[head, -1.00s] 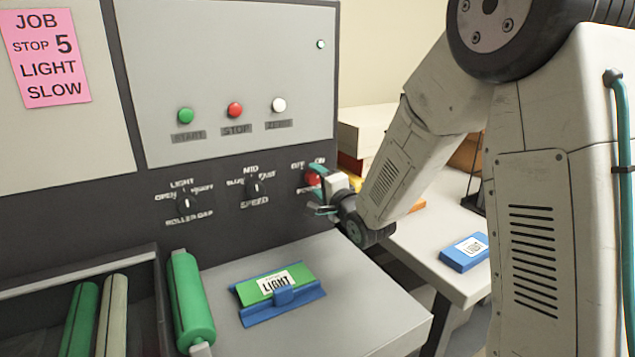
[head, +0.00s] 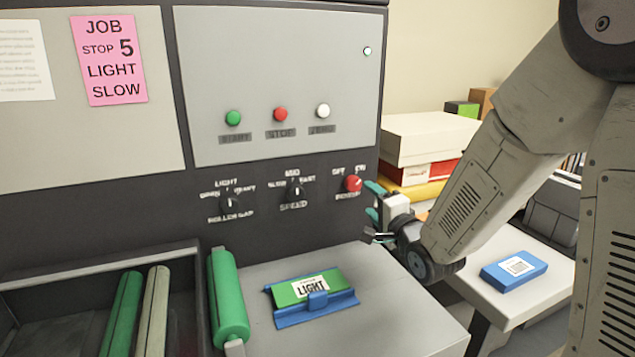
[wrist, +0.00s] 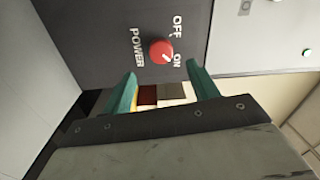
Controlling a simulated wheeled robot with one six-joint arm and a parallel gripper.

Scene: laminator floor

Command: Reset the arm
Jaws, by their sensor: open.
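My gripper (head: 372,213) is at the right edge of the machine's dark control panel, in front of the red power knob (head: 353,184). In the wrist view its two teal fingers (wrist: 163,88) are spread apart with nothing between them. The power knob also shows in the wrist view (wrist: 161,50), just beyond the fingertips and apart from them. Its white mark points toward ON. A small lamp (head: 367,51) at the panel's upper right glows pale green.
A green card marked LIGHT sits in a blue holder (head: 345,303) on the grey shelf (head: 400,325). A green roller (head: 228,300) stands left of it. A side table holds a blue box (head: 514,270), and white and red boxes (head: 420,140) are stacked behind my arm.

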